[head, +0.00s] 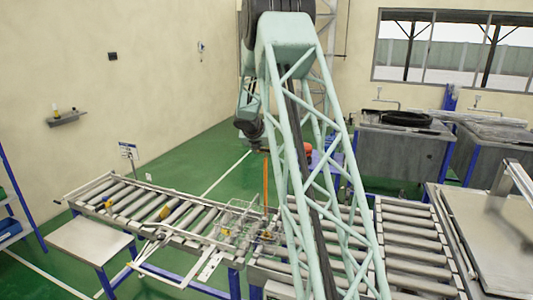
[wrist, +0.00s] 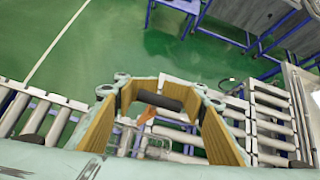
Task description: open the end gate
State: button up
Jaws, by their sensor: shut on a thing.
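In the head view my gripper (head: 262,147) hangs beyond the lattice arm, over the roller line, at the top of an upright orange bar (head: 265,182). In the wrist view my gripper (wrist: 170,104) has its yellow-lined fingers on both sides of a short dark bar (wrist: 172,104), and is shut on it. An orange piece (wrist: 148,114) shows just beside the dark bar. It looks like the same orange bar. I cannot make out the end gate for certain; how the bar joins it is hidden.
A clear-walled crate (head: 237,213) stands on the left roller conveyor (head: 140,205) beside the bar's foot. Another roller conveyor (head: 410,235) is at right. A side table (head: 90,240) stands at front left. Grey tanks (head: 398,150) stand behind. Green floor is free beyond the rollers.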

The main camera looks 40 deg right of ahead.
jog(key=shift+f, duration=0.25)
jog(key=o, duration=1.6)
jog(key=shift+r, duration=0.1)
jog(key=shift+a+r, duration=0.1)
jog(key=shift+r, duration=0.1)
jog(key=shift+v, duration=5.75)
jog(key=shift+s, duration=0.1)
